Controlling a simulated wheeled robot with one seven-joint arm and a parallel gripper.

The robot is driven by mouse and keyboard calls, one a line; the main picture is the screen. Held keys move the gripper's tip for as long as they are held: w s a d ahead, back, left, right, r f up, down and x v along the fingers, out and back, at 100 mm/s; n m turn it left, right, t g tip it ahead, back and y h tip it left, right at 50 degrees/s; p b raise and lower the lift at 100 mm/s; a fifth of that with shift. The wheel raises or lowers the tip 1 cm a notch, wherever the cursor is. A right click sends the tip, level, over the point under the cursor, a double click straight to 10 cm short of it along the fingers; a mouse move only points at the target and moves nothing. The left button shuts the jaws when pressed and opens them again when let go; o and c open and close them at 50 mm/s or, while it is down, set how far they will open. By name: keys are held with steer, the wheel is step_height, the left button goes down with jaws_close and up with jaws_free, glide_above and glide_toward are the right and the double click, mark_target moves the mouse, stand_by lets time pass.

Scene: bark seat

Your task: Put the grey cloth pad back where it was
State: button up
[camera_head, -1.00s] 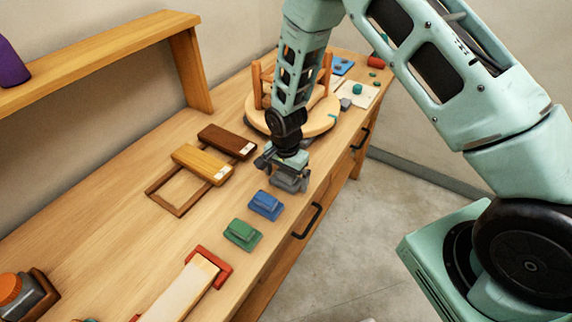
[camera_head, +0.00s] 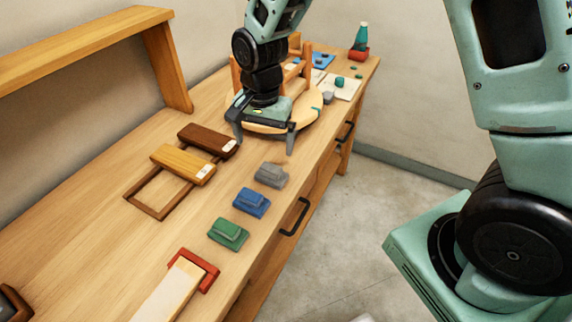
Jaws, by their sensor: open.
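The grey cloth pad (camera_head: 271,175) lies on the wooden bench top near its front edge. It is at the far end of a row with a blue pad (camera_head: 251,203) and a green pad (camera_head: 228,234). My gripper (camera_head: 264,147) is open and empty, above and beyond the grey pad, in front of the round wooden stool seat. Its two fingers are spread wide apart and point down. The grey pad is apart from the gripper and in full view.
A brown block (camera_head: 207,140) and a yellow block (camera_head: 183,163) lie over a wooden frame (camera_head: 152,207) left of the pads. A round stool seat (camera_head: 307,117) stands behind my gripper. A red-ended board (camera_head: 187,277) lies in front. Drawer handles (camera_head: 294,217) stick out along the bench front.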

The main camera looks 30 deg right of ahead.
steer(key=s+a+r+n, duration=0.2)
steer(key=s+r+n, duration=0.3)
steer(key=s+n, duration=0.3)
steer(key=s+a+r+n, duration=0.2)
steer(key=s+r+n, duration=0.3)
steer(key=s, duration=1.1)
steer(key=n, duration=0.3)
steer(key=shift+r, duration=0.15)
